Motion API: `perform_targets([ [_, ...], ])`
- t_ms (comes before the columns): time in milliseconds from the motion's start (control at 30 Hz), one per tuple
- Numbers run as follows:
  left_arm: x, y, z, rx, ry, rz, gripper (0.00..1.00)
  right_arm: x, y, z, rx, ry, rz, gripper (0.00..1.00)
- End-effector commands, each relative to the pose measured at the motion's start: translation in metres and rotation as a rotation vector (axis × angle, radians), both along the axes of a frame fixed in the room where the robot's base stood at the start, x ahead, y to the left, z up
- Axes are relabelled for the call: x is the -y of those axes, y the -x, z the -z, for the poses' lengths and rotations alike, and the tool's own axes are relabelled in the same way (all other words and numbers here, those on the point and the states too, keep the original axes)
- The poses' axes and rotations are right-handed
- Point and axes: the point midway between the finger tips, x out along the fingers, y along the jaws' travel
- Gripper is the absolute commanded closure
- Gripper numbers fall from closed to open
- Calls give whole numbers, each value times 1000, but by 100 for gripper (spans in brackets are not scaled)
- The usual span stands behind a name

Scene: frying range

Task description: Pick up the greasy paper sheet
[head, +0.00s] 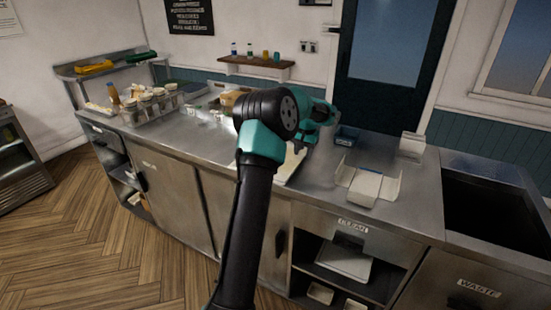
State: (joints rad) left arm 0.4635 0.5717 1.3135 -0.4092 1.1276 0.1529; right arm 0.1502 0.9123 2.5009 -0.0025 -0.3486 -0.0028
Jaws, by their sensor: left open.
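My left gripper (306,138) is over the middle of the steel counter, partly hidden behind my own teal and black arm. Its jaws are open, and I see nothing held between them. A pale, flat, sheet-like thing (294,166) lies on the counter just below the gripper, partly covered by the arm. It may be the greasy paper sheet, but I cannot tell for sure. I cannot tell whether the gripper touches it. My right gripper is not in view.
A white open tray with raised sides (369,186) sits to the right on the counter (405,212). Behind it are a small dark blue container (346,136) and a pale box (412,144). A dark open basin (495,212) is at far right. Several jars (145,100) crowd the left.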

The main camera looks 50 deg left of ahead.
Motion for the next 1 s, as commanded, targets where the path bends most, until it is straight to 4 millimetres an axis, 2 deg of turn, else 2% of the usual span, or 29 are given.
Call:
perform_targets([
  [100,-2,1,18,-2,1,-1,58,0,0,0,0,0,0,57],
  [267,-3,1,33,-1,0,-1,58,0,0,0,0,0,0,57],
  [767,-3,1,34,1,0,-1,58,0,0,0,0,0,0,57],
  [1000,-3,1,34,1,0,-1,81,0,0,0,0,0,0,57],
])
